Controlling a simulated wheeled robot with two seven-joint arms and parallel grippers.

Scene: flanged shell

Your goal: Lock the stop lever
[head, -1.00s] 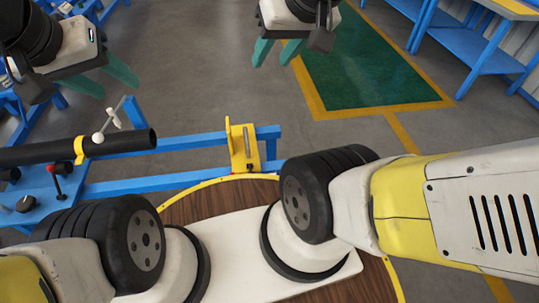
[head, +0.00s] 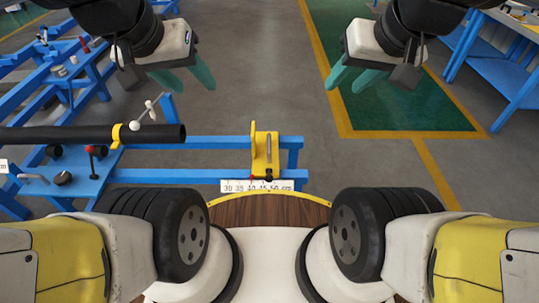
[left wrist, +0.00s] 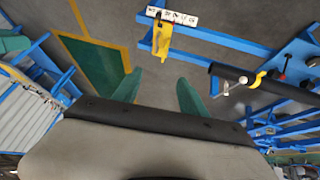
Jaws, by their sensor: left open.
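A yellow stop (head: 264,156) with a dark slotted part sits on the blue rails, just behind the round wooden top; it also shows in the left wrist view (left wrist: 161,42). I cannot clearly make out which part of it is the stop lever. A white ruler strip (head: 240,186) with centimetre numbers runs beside its foot. My left gripper (head: 197,84) is open and empty, above the floor, left of the stop and apart from it. Its green fingers also show in the left wrist view (left wrist: 158,92). My right gripper (head: 348,84) is open and empty, right of the stop.
A black pipe (head: 60,136) lies at the left with a yellow clamp (head: 119,136) and a white-knobbed handle (head: 147,115). A red-knobbed lever (head: 96,151) stands on the blue bench. Blue shelving (head: 510,85) stands at the far right. The floor between my grippers is clear.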

